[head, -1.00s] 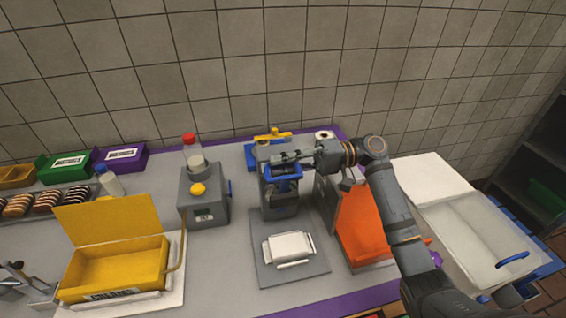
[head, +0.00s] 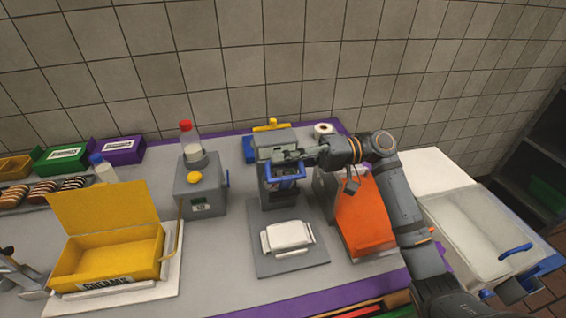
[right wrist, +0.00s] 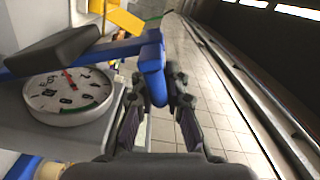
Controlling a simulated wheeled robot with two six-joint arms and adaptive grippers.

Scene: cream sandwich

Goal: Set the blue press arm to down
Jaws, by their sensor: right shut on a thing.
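The grey press (head: 279,138) stands at the back middle of the counter, with the blue press arm (head: 287,174) across its front. My right gripper (head: 288,156) reaches it from the right and is shut on the blue press arm. In the right wrist view, the end of the blue arm (right wrist: 151,65) lies between the fingers of my right gripper (right wrist: 157,88). The arm stands above the press's base plate (head: 265,268), where a white tray (head: 287,236) rests in front. The gripper hides part of the blue arm.
A round dial (right wrist: 70,92) sits beside the blue arm in the right wrist view. An orange bin (head: 365,215) stands close under my right arm. A grey box with a yellow knob (head: 200,190) stands left of the press. An open yellow box (head: 110,250) is front left.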

